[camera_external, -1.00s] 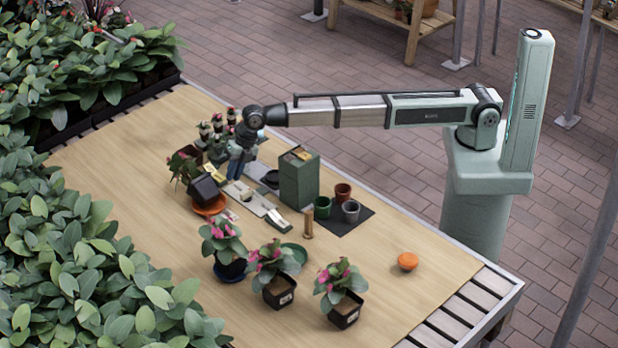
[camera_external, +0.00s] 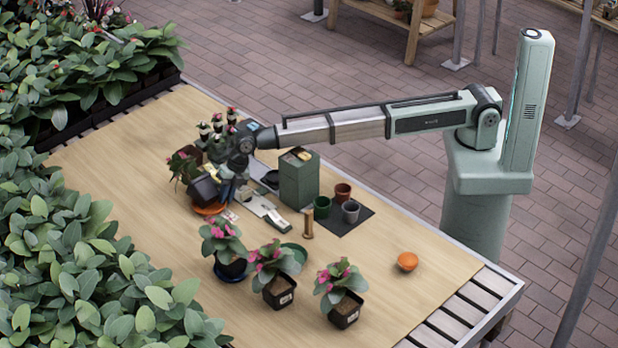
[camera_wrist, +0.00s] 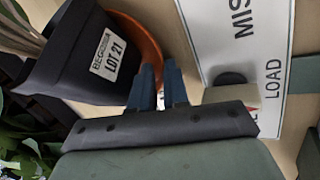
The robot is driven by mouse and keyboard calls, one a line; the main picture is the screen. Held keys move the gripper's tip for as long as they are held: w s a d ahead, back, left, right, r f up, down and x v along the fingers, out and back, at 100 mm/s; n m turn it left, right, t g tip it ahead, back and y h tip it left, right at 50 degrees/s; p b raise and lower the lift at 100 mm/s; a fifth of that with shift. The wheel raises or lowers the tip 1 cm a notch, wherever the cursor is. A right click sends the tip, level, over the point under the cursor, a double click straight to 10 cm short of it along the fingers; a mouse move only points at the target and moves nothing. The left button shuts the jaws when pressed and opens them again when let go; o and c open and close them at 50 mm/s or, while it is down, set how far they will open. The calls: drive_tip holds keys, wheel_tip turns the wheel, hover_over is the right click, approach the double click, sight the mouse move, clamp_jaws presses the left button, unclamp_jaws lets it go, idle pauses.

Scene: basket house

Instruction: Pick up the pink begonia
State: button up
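Pink-flowered begonias stand upright in pots at the front of the table: one (camera_external: 222,240) on a blue saucer, one (camera_external: 274,262) in the middle and one (camera_external: 340,282) at the right. A tilted black pot (camera_external: 204,190) rests at an orange saucer (camera_external: 210,209) farther back; its label, in part readable as a begonia lot, shows in the wrist view (camera_wrist: 80,50). My gripper (camera_external: 226,188) is low beside this pot. In the wrist view its blue fingertips (camera_wrist: 160,75) are close together by the saucer's rim (camera_wrist: 150,50). Whether they grip anything is unclear.
A green box (camera_external: 299,182), small pots (camera_external: 351,211) and an upright brown cylinder (camera_external: 308,222) stand right of my gripper. A white lettered sign (camera_wrist: 230,40) lies close to the fingers. Dense foliage (camera_external: 60,240) lines the left. The table's front right is mostly clear.

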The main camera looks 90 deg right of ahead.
clamp_jaws()
drive_tip(key=shift+r, duration=0.1)
idle(0.4)
wheel_tip(320, 180, up, 10)
idle(0.6)
